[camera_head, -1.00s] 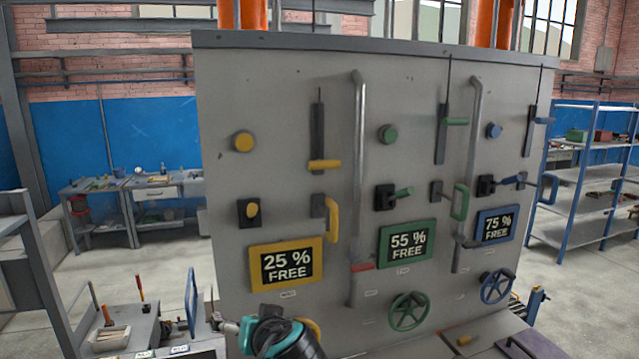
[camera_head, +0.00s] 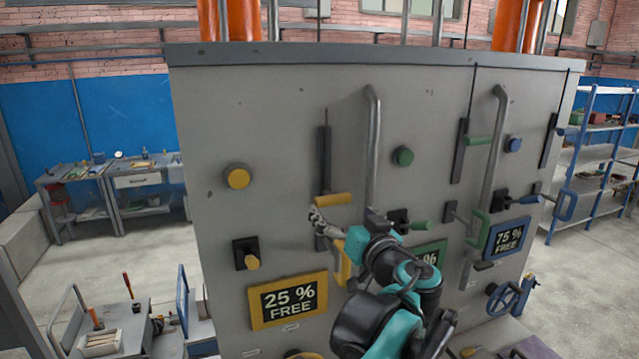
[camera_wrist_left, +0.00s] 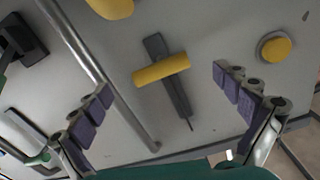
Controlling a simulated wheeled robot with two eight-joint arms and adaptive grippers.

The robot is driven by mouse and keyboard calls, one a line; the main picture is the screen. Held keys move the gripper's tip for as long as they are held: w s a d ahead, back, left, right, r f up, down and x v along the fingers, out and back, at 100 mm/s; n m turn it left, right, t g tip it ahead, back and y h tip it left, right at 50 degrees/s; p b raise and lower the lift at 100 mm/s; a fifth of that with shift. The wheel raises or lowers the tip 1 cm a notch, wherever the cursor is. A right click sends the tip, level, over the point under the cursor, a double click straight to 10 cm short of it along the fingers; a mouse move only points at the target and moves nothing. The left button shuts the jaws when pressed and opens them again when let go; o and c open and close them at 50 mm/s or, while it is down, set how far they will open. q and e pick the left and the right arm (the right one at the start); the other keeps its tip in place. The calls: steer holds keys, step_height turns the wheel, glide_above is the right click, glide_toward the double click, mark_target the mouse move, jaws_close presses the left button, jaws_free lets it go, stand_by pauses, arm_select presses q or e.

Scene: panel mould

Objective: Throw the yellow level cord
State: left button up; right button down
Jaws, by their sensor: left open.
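The yellow level cord is a yellow crossbar handle (camera_head: 333,199) on a dark vertical slot plate, on the grey panel's left part. It also shows in the left wrist view as a yellow bar (camera_wrist_left: 160,70), tilted near the middle. My left gripper (camera_head: 322,222) is just below the handle in the head view. In the wrist view its open jaws (camera_wrist_left: 160,84) are spread either side of the bar, with nothing between the pads. Whether it is level in depth with the bar I cannot tell. My right gripper is not in view.
A metal pipe (camera_head: 372,150) runs right of the handle. The 25 % sign (camera_head: 288,299) is below; green and blue controls stand farther right.

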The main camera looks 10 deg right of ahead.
mark_target(335, 201)
arm_select(q)
steer(key=shift+w+r, duration=0.1)
steer(key=shift+r, duration=0.25)
steer(key=shift+w+a+r+p, duration=0.1)
steer(key=shift+w+p, duration=0.3)
steer(key=shift+w, duration=0.05)
steer(key=w, duration=0.3)
steer(key=w+a+p, duration=0.1)
steer(key=w, duration=0.1)
steer(key=shift+w+f, duration=0.2)
steer(key=shift+w, duration=0.15)
steer(key=shift+s+r, duration=0.1)
steer(key=shift+s, duration=0.2)
steer(key=shift+w, duration=0.15)
steer(key=c, duration=1.6)
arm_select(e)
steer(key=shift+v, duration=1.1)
arm_select(q)
steer(key=shift+o, duration=0.2)
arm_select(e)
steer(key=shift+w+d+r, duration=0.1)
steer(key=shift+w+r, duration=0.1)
